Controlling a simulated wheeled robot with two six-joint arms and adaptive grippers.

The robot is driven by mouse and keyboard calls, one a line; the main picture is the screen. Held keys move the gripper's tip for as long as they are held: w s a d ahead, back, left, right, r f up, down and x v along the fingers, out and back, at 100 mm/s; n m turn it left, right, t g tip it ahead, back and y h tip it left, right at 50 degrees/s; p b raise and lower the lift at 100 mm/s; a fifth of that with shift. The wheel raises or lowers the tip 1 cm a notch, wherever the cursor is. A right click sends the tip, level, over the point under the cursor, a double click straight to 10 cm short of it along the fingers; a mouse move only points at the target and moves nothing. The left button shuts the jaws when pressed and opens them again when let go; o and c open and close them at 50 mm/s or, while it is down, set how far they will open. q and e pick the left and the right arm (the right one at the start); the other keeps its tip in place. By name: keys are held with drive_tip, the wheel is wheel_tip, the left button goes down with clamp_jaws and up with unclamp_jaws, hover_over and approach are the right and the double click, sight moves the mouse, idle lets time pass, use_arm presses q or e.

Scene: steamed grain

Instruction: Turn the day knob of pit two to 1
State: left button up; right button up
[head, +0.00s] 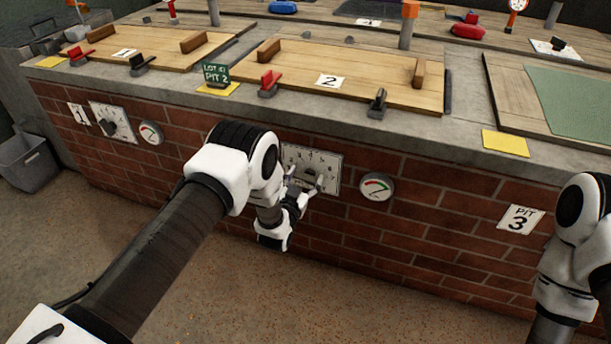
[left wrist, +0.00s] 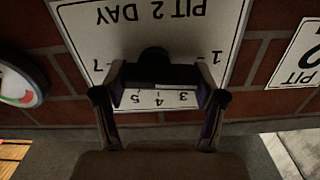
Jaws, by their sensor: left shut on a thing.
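The pit two day plate (head: 327,162) is a white dial plate on the brick front below board 2. In the left wrist view the plate (left wrist: 95,18) shows upside down, with "PIT 2 DAY" and the digits 1, 3, 4, 5 and 7 readable. The dark day knob (left wrist: 153,56) stands at its middle. My left gripper (head: 304,184) is at the plate, its two fingers shut on the knob from both sides. The fingers and the dark bar between them hide where the knob points. My right arm shows at the right edge; its gripper is out of view.
A round gauge (head: 376,187) is just right of the plate. The pit 1 dial plate (head: 113,121) and its gauge (head: 151,133) are further left. The concrete ledge (head: 420,125) overhangs above; the floor in front is clear.

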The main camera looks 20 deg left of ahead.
use_arm(q)
drive_tip(key=shift+f+n, duration=0.1)
drive_tip(key=shift+n, duration=0.4)
drive_tip(key=o, duration=1.1)
drive_tip(key=shift+o, duration=0.2)
drive_tip(key=s, duration=1.2)
drive_tip(key=shift+a, duration=0.2)
